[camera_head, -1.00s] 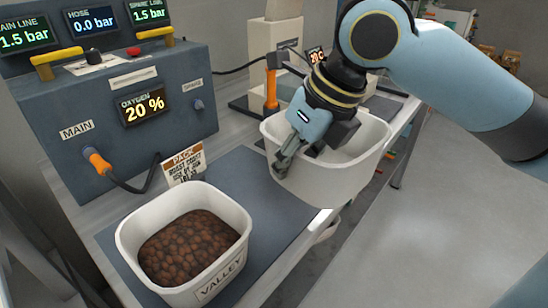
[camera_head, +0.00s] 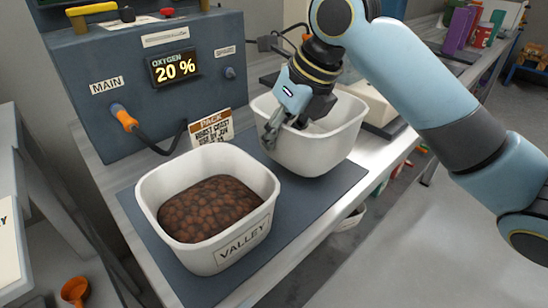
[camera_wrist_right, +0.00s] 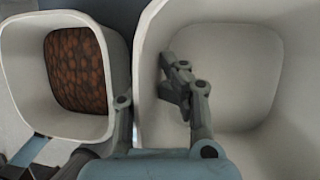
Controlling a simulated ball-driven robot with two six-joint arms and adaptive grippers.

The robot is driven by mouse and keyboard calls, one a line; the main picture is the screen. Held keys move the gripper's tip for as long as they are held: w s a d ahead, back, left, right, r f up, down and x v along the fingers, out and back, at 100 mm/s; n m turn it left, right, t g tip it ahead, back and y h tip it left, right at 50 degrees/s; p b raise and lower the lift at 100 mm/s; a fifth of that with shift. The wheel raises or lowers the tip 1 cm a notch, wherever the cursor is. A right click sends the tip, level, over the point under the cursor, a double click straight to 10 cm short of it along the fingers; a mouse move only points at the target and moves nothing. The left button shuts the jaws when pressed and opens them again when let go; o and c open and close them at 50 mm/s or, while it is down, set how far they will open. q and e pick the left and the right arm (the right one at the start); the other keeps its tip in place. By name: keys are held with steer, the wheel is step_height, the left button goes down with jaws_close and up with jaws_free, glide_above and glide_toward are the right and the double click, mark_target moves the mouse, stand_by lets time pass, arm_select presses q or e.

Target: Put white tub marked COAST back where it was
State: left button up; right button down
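An empty white tub (camera_head: 318,150) is at the back end of the dark mat, behind a second white tub marked VALLEY (camera_head: 243,250) that holds brown beans. No COAST marking shows on the empty tub from here. My right gripper (camera_head: 275,128) is shut on its near-left wall, with one finger outside and one inside. The right wrist view shows the fingers (camera_wrist_right: 150,95) straddling that wall, and the empty tub's interior (camera_wrist_right: 235,75). Whether its base touches the mat or hovers slightly is hard to tell. My left gripper is not in view.
The dark mat (camera_head: 290,215) lies on a bench. A blue-grey gas panel (camera_head: 110,125) with an orange-ended hose stands behind at left. A small PACK card (camera_head: 212,130) stands behind the VALLEY tub. Open floor lies right.

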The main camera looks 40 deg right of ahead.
mark_target(273, 157)
steer(key=shift+w+d+f, duration=0.1)
steer(key=shift+w+f, duration=0.1)
steer(key=shift+w, duration=0.2)
steer(key=shift+f, duration=2.05)
steer(key=shift+f+b, duration=0.15)
steer(key=shift+b, duration=0.25)
steer(key=c, duration=1.3)
jaws_free()
steer(key=shift+c, duration=0.2)
